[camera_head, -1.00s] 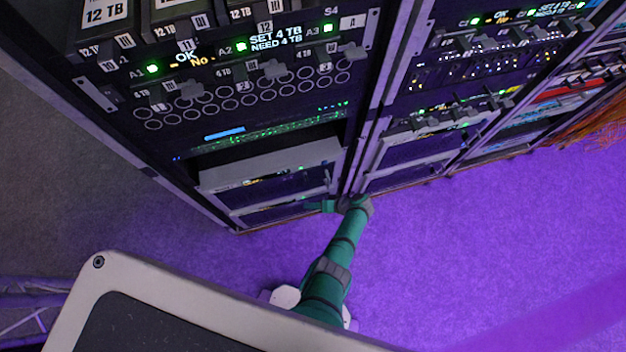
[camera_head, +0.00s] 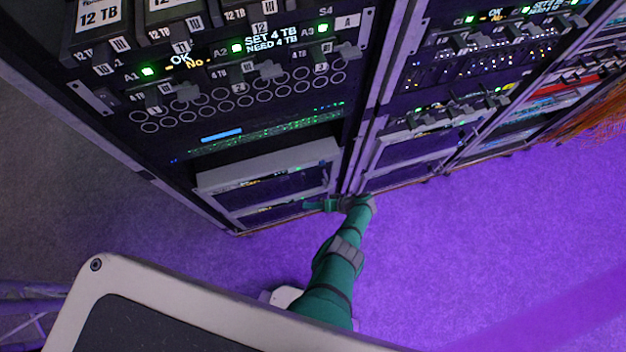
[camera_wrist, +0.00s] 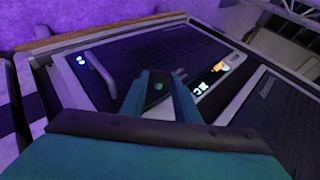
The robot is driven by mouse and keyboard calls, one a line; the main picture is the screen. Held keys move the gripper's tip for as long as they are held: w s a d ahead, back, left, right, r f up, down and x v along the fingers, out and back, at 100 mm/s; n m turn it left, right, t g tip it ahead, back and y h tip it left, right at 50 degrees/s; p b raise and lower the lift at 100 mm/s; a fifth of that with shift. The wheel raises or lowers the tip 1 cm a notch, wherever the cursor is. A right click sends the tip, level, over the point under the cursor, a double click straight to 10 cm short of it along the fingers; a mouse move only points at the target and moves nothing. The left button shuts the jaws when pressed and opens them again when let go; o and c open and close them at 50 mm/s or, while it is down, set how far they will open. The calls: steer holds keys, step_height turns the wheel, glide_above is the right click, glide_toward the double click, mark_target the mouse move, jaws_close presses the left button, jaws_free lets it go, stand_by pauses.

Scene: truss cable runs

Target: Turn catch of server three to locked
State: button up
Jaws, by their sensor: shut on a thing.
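In the wrist view, my gripper (camera_wrist: 160,77) has its two teal fingers closed around a small dark piece with a green mark (camera_wrist: 158,86), which appears to be the catch. It sits at the front of a dark server (camera_wrist: 110,62) with a pale frame. A lit label (camera_wrist: 201,88) and an amber-white light (camera_wrist: 222,67) show right of the fingers. The label is too small to read surely. In the head view, my gripper (camera_head: 318,205) is at the bottom right of the lowest server (camera_head: 270,212) in the left rack. The catch and its setting cannot be made out there.
Another server (camera_head: 265,172) sits just above in the same rack. Rack posts (camera_head: 357,165) stand close right of my gripper. Drive bays (camera_head: 240,65) fill the rack higher up. Orange cables (camera_head: 590,115) hang at far right. The purple floor (camera_head: 480,240) is clear.

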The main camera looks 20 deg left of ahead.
steer(key=o, duration=1)
steer(key=shift+o, duration=0.2)
steer(key=shift+d, duration=0.1)
steer(key=v, duration=1)
steer(key=shift+d+r, duration=0.15)
steer(key=shift+r, duration=0.15)
steer(key=shift+c, duration=0.4)
